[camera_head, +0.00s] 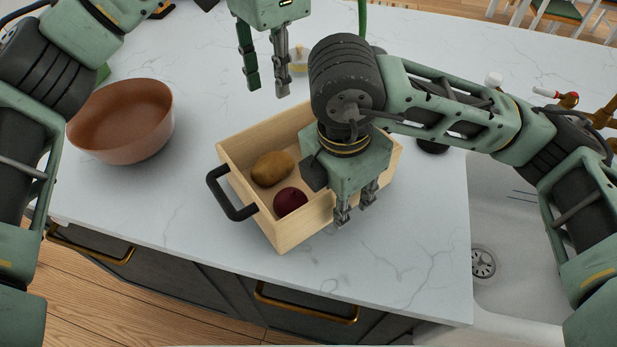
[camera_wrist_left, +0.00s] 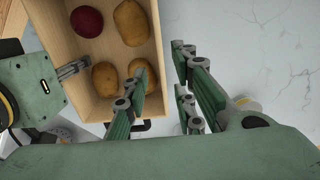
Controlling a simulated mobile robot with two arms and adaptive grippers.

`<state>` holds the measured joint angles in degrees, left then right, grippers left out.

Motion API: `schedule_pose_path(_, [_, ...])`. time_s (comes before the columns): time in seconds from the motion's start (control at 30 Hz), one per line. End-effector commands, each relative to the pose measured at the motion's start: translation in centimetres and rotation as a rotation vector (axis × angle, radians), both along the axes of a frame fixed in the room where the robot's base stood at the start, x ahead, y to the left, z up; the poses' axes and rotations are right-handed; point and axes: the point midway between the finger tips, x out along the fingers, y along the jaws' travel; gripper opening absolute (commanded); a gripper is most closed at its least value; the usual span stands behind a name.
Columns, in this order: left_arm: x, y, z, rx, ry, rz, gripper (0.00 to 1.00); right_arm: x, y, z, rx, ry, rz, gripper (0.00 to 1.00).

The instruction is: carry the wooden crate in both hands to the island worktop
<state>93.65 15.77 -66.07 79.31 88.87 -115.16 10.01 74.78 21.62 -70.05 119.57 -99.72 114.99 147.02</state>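The wooden crate (camera_head: 268,215) stands on the white marble worktop near its front edge. It holds potatoes (camera_head: 272,168) and a dark red onion (camera_head: 290,201). One black handle (camera_head: 232,196) sticks out at its left end, clear of both grippers. In the left wrist view the crate (camera_wrist_left: 55,48) shows several potatoes and part of another black handle (camera_wrist_left: 150,126). My left gripper (camera_head: 265,88) is open and empty, above the worktop behind the crate. My right gripper (camera_head: 355,208) hangs over the crate's front right side, fingers apart. My right arm hides the crate's right end.
A brown bowl (camera_head: 122,120) stands left of the crate. A sink (camera_head: 520,240) with a drain lies to the right, with brass taps (camera_head: 597,112) behind it. Drawers with brass handles (camera_head: 305,302) are below the front edge. Worktop front right is clear.

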Motion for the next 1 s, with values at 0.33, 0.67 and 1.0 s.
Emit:
schedule_pose_path(0.33, [0.0, 0.0, 1.0, -0.001, 0.001, -0.001, 0.25, 0.0, 0.3, 2.8, 0.001, -0.007, 0.000, 0.25])
schedule_pose_path(0.67, [0.0, 0.0, 1.0, -0.001, 0.001, -0.001, 0.25, -0.6, 0.9, 9.5, 0.001, -0.006, 0.000, 0.25])
schedule_pose_path(1.0, [0.0, 0.0, 1.0, -0.001, 0.001, -0.001, 0.25, -0.8, 1.2, 11.9, 0.000, 0.000, 0.000, 0.25])
